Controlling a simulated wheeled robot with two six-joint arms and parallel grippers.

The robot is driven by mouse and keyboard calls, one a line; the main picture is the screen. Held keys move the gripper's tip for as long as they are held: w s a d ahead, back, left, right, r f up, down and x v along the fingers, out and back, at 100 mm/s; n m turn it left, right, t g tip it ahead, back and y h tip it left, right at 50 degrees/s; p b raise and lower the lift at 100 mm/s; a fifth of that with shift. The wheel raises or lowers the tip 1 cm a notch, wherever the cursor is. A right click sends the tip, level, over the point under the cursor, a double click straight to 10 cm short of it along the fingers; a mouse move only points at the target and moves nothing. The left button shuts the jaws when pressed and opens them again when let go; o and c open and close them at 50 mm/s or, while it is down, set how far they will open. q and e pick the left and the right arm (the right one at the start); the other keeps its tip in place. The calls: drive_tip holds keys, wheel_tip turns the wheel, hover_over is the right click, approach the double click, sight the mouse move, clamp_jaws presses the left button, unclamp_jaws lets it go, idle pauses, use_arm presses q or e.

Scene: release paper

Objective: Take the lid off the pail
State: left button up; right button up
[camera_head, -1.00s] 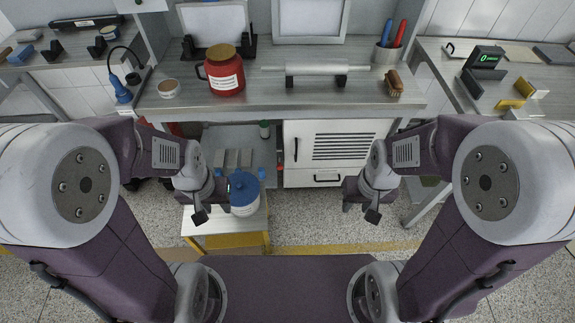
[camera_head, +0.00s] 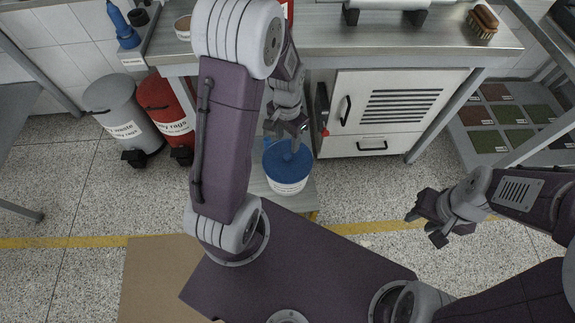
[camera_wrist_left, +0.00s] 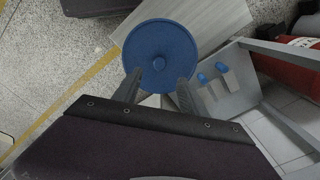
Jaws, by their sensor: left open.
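The pail (camera_head: 289,187) is white with a blue lid (camera_head: 284,162) on it and stands on a low stand below the bench. My right gripper (camera_head: 424,226) is open and empty, off to the right.
A grey bin (camera_head: 124,113) and a red bin (camera_head: 165,108) stand left of the pail. A white cabinet (camera_head: 390,112) is behind it to the right, under the bench (camera_head: 330,45). Blue-topped items (camera_wrist_left: 212,74) stand beside the lid in the wrist view.

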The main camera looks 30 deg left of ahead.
sight(288, 156)
use_arm(q)
wheel_tip(288, 156, down, 3)
drive_tip(key=shift+s+d+f+b, duration=0.1)
drive_tip(key=shift+d+f+b, duration=0.05)
drive_tip(key=shift+b, duration=0.65)
drive_tip(key=shift+f, duration=0.25)
wheel_tip(288, 156, down, 5)
drive_tip(key=b, duration=0.2)
drive_tip(key=shift+b, duration=0.3)
drive_tip(key=shift+r, duration=0.1)
clamp_jaws()
